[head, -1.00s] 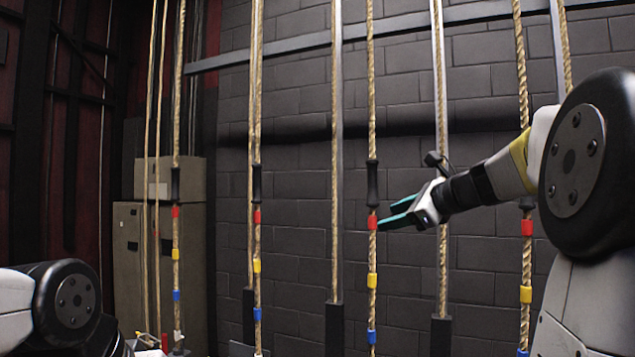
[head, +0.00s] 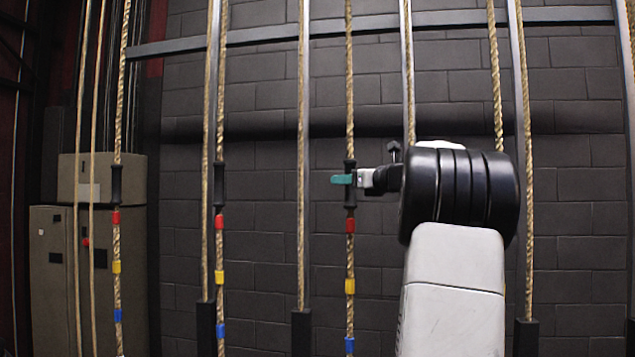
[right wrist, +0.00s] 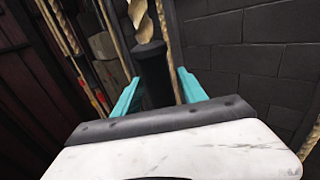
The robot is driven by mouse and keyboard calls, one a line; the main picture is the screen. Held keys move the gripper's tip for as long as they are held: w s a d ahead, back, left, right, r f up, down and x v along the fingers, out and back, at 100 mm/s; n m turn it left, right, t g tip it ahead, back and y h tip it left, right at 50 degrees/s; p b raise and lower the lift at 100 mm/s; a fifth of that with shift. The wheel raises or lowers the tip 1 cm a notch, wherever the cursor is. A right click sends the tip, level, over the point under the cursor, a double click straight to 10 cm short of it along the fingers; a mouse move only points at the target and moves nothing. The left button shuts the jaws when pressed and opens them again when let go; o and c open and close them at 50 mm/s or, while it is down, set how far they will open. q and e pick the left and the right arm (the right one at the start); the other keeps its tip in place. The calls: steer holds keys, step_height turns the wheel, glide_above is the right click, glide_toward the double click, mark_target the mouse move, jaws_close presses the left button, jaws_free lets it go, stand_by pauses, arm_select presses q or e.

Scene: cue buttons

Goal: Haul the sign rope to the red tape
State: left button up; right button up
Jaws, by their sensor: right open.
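Several ropes with black grips and red, yellow and blue tape bands hang in a row; I cannot tell from the frames which is the sign rope. In the right wrist view the open teal fingers (right wrist: 155,95) stand on either side of that black grip (right wrist: 155,72). The red tape (head: 350,225) sits just below the grip, with yellow tape (head: 350,286) and blue tape (head: 349,345) lower down. My left gripper is out of view.
Another taped rope (head: 220,120) hangs to the left, and one more (head: 118,190) farther left. Plain ropes run between them. A grey-brown cabinet (head: 55,270) stands at the left, before a dark block wall (head: 260,260).

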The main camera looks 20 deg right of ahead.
steer(key=shift+x, duration=1)
jaws_close()
stand_by(0.7)
